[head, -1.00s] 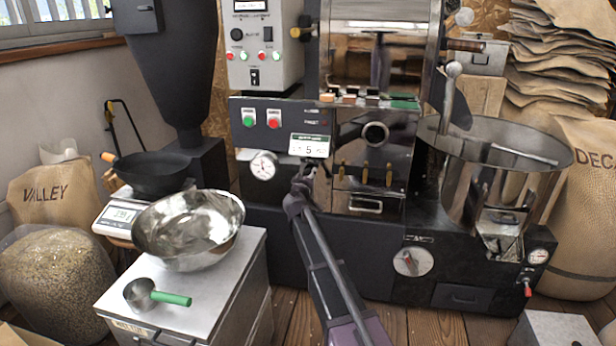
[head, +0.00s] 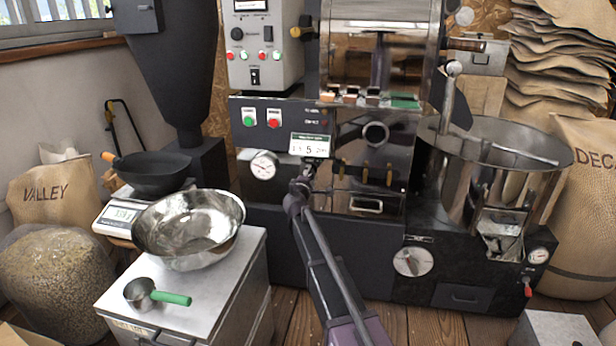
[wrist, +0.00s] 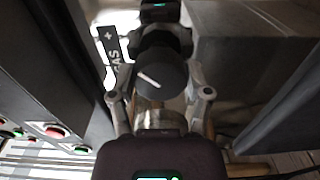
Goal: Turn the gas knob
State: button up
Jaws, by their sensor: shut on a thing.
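The gas knob (wrist: 160,78) is a round black knob with a white pointer line, seen in the wrist view on a valve body. A black label with "GAS" and a plus sign (wrist: 115,62) stands beside it. My gripper (wrist: 160,94) has one finger on each side of the knob and is shut on it. In the head view my gripper (head: 302,184) is at the front of the roaster, just below a small card (head: 310,146) showing a 5. The knob is mostly hidden there by my gripper.
A pressure gauge (head: 263,165) sits just left of my gripper. A steel bowl (head: 189,222) and a green-handled scoop (head: 155,295) rest on the metal cabinet (head: 215,300) at left. The cooling tray (head: 500,140) is at right. Wooden floor shows in front.

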jog(key=n, duration=0.4)
jog(key=shift+w+n, duration=0.15)
jog(key=shift+n, duration=0.25)
jog(key=n, duration=0.4)
jog(key=o, duration=1.2)
jog(key=shift+c, duration=0.2)
jog(key=shift+s, duration=0.25)
jog(key=v, duration=1.1)
jog(key=shift+s, duration=0.35)
jog(key=shift+a, duration=0.1)
